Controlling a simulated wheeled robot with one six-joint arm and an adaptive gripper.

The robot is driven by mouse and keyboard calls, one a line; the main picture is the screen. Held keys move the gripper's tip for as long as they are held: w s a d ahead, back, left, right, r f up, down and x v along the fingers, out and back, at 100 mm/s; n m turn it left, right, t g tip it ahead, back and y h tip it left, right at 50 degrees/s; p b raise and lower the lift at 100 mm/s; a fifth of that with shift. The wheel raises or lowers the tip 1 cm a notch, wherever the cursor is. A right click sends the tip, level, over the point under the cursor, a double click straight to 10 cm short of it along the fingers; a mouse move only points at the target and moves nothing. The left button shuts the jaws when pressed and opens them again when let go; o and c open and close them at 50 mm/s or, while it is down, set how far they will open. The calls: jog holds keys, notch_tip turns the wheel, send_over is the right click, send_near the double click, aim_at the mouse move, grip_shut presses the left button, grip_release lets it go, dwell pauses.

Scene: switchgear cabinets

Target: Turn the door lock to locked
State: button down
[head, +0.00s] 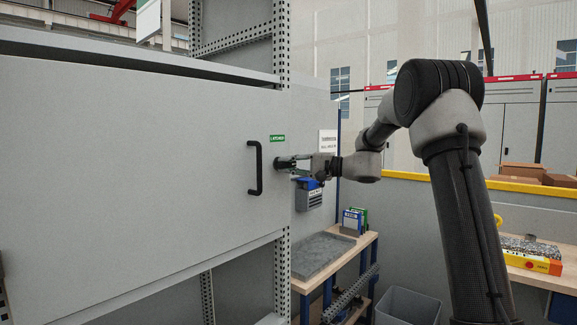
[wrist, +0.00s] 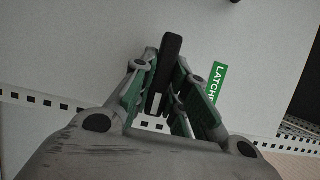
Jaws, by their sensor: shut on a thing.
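The door lock (head: 281,164) is a small dark part near the right edge of the large grey cabinet door (head: 130,150). In the wrist view it shows as a black elongated lever (wrist: 172,44) between the fingers. My gripper (head: 293,163) reaches it from the right, and its two green-padded fingers (wrist: 165,70) are shut on the lever, one on each side. The lever's lower part is partly hidden between the fingers. A green label (wrist: 217,82) beside it reads "LATCH..." with the rest hidden.
A black vertical pull handle (head: 255,168) stands out from the door just left of the lock. Perforated metal posts (head: 282,265) run along the door's right side. A workbench (head: 350,255) and a grey bin (head: 408,306) stand below right.

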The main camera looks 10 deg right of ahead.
dwell(0.4)
jog(key=c, duration=1.4)
grip_release()
jog(key=v, duration=1.2)
jog(key=shift+d+f, duration=0.1)
jog(key=shift+d, duration=0.05)
